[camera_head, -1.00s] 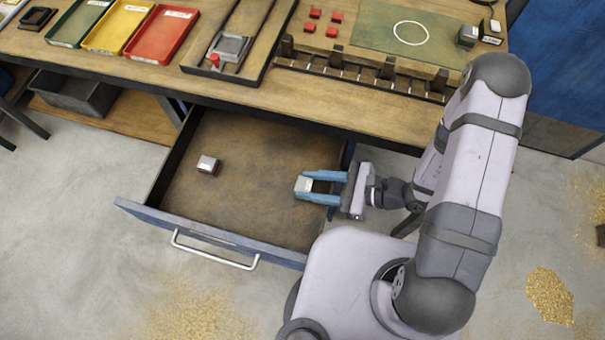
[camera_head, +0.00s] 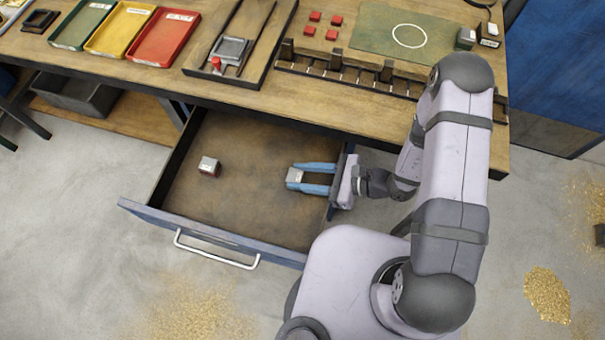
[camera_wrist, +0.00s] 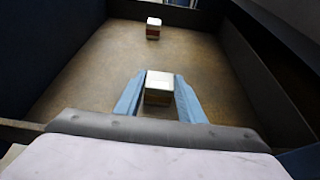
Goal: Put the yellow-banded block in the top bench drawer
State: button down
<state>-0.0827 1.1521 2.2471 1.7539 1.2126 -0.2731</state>
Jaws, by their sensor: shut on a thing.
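The top bench drawer (camera_head: 245,190) is pulled out and open below the bench. My gripper (camera_head: 297,178) is inside the drawer's outline, toward its right side, with its blue fingers pointing left. It is shut on a small block with a pale top (camera_head: 294,175). In the wrist view the held block (camera_wrist: 159,86) sits between the fingertips (camera_wrist: 158,92), low over or on the drawer floor; I cannot tell which. Its side looks orange-brown, but the band colour is not clear. A second pale-topped block (camera_head: 209,166) with a reddish-brown side stands on the drawer floor at the left.
The bench top (camera_head: 230,92) lies above the drawer's back edge. The drawer front (camera_head: 210,234) with its handle (camera_head: 215,251) and the side walls bound the space. The drawer floor between the two blocks is clear. Labelled trays (camera_head: 165,37) and red pieces (camera_head: 335,32) are on the bench.

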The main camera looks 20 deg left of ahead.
jog(key=shift+f, duration=0.1)
jog(key=c, duration=1.2)
grip_release()
jog(key=shift+w+d+r, duration=0.1)
jog(key=shift+d+r, duration=0.2)
jog(key=shift+d, duration=0.25)
jog(key=shift+b+v, duration=0.45)
jog(key=shift+v, duration=2.75)
